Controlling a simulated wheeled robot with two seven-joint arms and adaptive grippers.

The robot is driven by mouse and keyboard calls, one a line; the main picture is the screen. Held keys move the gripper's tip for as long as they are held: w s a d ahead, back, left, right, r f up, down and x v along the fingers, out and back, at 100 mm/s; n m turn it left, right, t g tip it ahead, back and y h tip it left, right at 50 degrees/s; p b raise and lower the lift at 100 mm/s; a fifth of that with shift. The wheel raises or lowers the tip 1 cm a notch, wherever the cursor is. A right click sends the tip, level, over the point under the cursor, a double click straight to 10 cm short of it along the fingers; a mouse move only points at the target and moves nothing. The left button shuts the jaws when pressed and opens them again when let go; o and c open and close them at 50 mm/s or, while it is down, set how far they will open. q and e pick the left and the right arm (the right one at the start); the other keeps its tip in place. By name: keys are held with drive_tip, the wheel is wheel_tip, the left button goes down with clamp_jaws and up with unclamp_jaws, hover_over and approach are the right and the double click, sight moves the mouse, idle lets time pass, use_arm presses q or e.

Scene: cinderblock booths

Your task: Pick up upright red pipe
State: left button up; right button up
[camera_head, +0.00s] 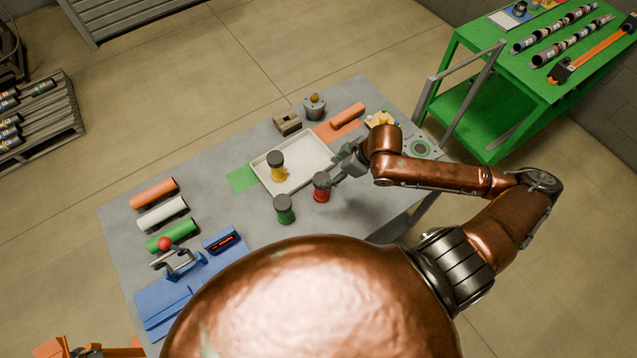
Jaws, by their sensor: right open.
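The upright red pipe (322,190) stands on the grey table (235,210), with a dark cap-like top. My right gripper (338,168) comes in from the right, just beside and above the pipe's top. It is open and holds nothing; whether a finger touches the pipe cannot be told. A green upright pipe (284,212) stands to the left of the red one. A yellow upright pipe (278,170) stands in a white tray (312,150) behind them. My left gripper is not in view.
Lying orange (153,193), white (162,213) and green (172,235) cylinders are at the table's left. A green cart (510,95) stands at the back right. My body hides the table's front.

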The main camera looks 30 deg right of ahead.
sight(322, 178)
drive_tip(key=shift+x, duration=0.9)
drive_tip(key=shift+f, duration=0.35)
drive_tip(key=shift+w+a+f, duration=0.1)
drive_tip(key=shift+f, duration=0.25)
drive_tip(key=x, duration=0.3)
drive_tip(key=shift+w+a+f+p, duration=0.1)
drive_tip(key=shift+f+p, duration=0.1)
drive_tip(key=shift+p, duration=0.2)
drive_tip(key=shift+w+a+f, duration=0.1)
drive_tip(key=shift+f, duration=0.25)
drive_tip(key=c, duration=0.7)
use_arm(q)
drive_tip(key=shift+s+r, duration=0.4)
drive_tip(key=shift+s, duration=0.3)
use_arm(e)
clamp_jaws()
drive_tip(key=shift+r, duration=0.1)
